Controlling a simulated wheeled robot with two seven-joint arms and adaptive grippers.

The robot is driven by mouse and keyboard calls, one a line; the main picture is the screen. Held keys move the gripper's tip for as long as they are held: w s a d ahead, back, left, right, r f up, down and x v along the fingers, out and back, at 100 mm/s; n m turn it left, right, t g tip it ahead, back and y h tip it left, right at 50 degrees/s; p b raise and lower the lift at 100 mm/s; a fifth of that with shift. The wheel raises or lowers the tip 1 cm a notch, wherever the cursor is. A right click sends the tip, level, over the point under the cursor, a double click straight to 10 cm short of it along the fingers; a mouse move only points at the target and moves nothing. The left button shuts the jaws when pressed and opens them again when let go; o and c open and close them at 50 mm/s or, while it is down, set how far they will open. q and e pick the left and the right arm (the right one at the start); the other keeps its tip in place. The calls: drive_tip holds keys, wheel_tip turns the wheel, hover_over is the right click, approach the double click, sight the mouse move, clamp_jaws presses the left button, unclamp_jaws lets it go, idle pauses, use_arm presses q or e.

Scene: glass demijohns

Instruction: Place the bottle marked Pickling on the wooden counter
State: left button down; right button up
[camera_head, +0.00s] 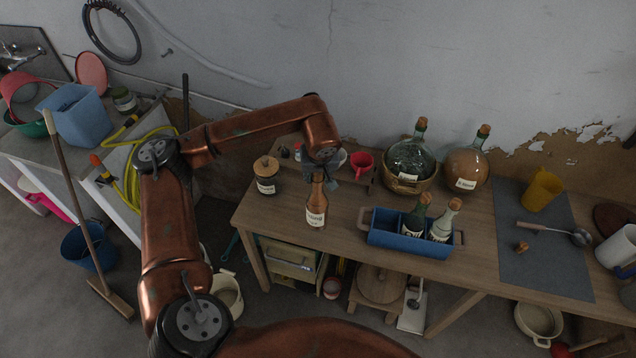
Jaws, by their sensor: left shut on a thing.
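My left gripper (322,174) is shut on the neck of a brown glass bottle (316,202). The bottle is upright and has a pale label whose writing is too small to read for sure. It is over the left front part of the wooden counter (345,215); I cannot tell whether its base touches the wood. The gripper hides the bottle's top. My right gripper is not in view.
A red mug (361,162) and two demijohns (409,162), (464,169) stand behind. A grey mat (545,255) lies further right.

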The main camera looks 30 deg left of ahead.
use_arm(q)
drive_tip(key=w+a+f+p, duration=0.3)
drive_tip(key=w+f, duration=0.3)
drive_tip(key=f, duration=0.3)
drive_tip(key=shift+a+f, duration=0.35)
drive_tip(key=shift+a, duration=0.2)
drive_tip(key=shift+f, duration=0.15)
drive_tip(key=c, duration=1.8)
unclamp_jaws()
drive_tip(key=shift+f, duration=0.1)
drive_tip(key=o, duration=0.3)
drive_tip(key=shift+s, duration=0.1)
drive_tip(key=shift+o, duration=0.2)
drive_tip(key=b+v, duration=0.2)
drive_tip(key=v, duration=1)
